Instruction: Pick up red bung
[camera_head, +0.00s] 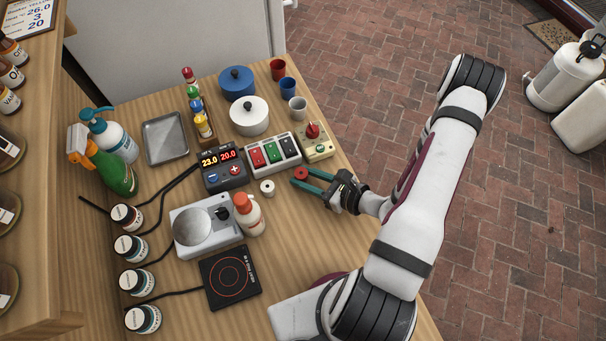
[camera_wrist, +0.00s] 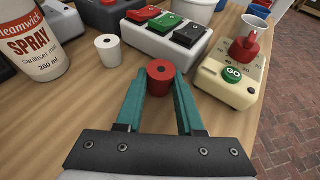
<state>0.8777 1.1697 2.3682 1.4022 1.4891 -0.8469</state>
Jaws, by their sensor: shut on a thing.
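The red bung (camera_wrist: 161,76) is a short red cylinder with a hole in its top. It is upright between the teal fingertips of my gripper (camera_wrist: 160,85) in the wrist view, and the fingers are shut on it. In the head view the red bung (camera_head: 301,174) shows at the tips of my gripper (camera_head: 304,179), right of the white bung. I cannot tell whether its underside touches the table. The lower part of the bung is partly hidden by the fingers.
A white bung (camera_head: 267,187) stands to the left. Beyond are a three-switch box (camera_head: 273,152) and a beige box with a red knob and green GO button (camera_head: 316,149). A spray bottle (camera_head: 248,217) and hotplate (camera_head: 230,277) are further left. The table's right side is clear.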

